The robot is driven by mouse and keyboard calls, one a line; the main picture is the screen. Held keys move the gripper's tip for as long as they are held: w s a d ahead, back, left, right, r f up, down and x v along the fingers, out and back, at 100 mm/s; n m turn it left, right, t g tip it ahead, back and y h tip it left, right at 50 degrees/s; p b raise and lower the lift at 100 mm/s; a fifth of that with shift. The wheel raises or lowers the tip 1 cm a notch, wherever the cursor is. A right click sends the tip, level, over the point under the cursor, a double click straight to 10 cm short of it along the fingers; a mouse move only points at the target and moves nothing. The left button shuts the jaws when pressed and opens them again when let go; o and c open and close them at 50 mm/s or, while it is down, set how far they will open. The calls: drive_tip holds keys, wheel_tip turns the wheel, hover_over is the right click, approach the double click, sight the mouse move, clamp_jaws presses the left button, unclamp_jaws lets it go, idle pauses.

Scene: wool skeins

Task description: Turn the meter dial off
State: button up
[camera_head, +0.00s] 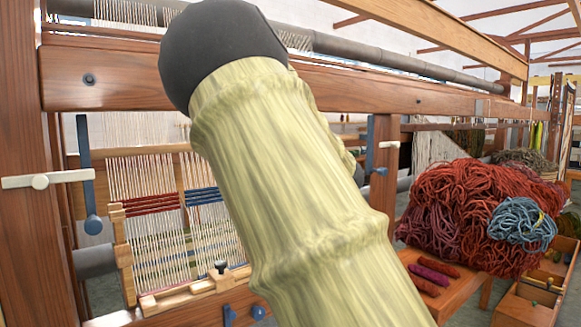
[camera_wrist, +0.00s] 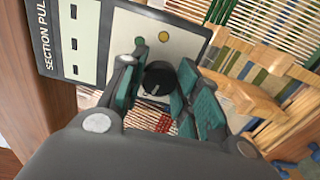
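The meter dial (camera_wrist: 160,79) is a round black knob with a small pale mark on its face. It stands on a pale grey panel (camera_wrist: 126,32) with a dark border. A yellow spot and a green spot show on the panel above the knob. My gripper (camera_wrist: 164,62) has its teal-padded fingers spread on the left and right of the knob. Whether the pads touch it I cannot tell. The lower part of the panel is hidden by my gripper. I cannot make out the dial or my gripper in the head view.
A label plate (camera_wrist: 73,45) reading "SECTION PUL" adjoins the panel on the left. Loom threads (camera_wrist: 285,22) and wooden loom parts (camera_wrist: 262,85) lie close on the right. In the head view, a large red wool pile (camera_head: 465,205) lies at right, with a blue skein (camera_head: 522,222).

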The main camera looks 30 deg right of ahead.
drive_tip(key=o, duration=0.5)
drive_tip(key=shift+d+f, duration=0.15)
drive_tip(key=shift+f, duration=0.05)
drive_tip(key=shift+c, duration=0.2)
drive_tip(key=shift+r, duration=0.1)
drive_tip(key=s, duration=1.2)
drive_tip(key=shift+d, duration=0.4)
